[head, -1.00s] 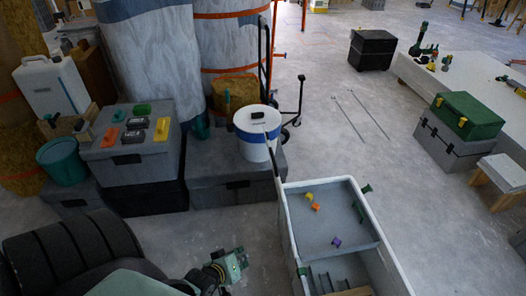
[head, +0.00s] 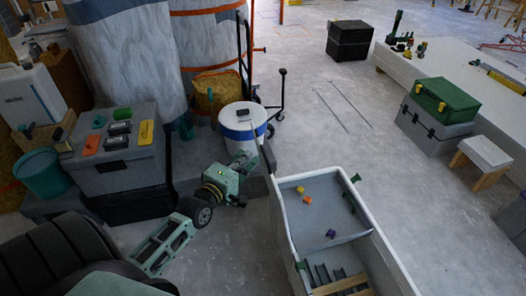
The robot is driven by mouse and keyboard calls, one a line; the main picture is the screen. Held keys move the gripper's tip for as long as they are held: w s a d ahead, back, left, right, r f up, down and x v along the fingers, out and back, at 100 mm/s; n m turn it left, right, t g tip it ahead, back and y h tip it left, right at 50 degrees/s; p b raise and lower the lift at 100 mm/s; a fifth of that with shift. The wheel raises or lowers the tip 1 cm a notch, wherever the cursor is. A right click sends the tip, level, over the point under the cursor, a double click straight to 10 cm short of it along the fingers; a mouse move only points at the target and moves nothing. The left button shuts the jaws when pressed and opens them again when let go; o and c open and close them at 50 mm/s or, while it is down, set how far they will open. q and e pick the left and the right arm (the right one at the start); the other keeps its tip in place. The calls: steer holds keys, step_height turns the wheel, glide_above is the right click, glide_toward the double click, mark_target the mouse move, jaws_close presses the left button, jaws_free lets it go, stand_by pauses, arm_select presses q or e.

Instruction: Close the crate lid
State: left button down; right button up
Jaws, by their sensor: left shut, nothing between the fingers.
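The crate (head: 386,258) is a long pale box at the lower centre right, open at the top, with its near end cut off by the frame. A grey inner section holds a few small coloured pieces, and slats lie in the nearer section. A thin dark strip (head: 265,155) rises at its far left corner; I cannot tell if this is the lid seen edge-on. My left gripper (head: 245,166) is shut and empty, just left of that strip, in front of the white bucket. I cannot tell whether it touches the strip. My right gripper is not in view.
A white bucket (head: 242,121) with a blue band stands behind my left gripper. Grey cases (head: 133,178) with tools on top stand at left, beside a teal bucket (head: 42,174). A green toolbox (head: 444,101) sits on a grey case at right. The floor between is mostly clear.

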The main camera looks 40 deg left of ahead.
mark_target(265, 154)
arm_select(q)
steer(key=shift+w+d+f+p, duration=0.15)
steer(key=shift+w+d, duration=0.25)
steer(key=shift+w, duration=0.6)
steer(key=shift+w+d+f+p, duration=0.15)
steer(key=shift+w+d, duration=0.25)
steer(key=shift+w, duration=0.6)
steer(key=shift+w+d+f+p, duration=0.15)
steer(key=shift+w+d, duration=0.25)
steer(key=shift+w, duration=0.6)
steer(key=shift+w+d, duration=0.2)
steer(key=shift+w, duration=0.05)
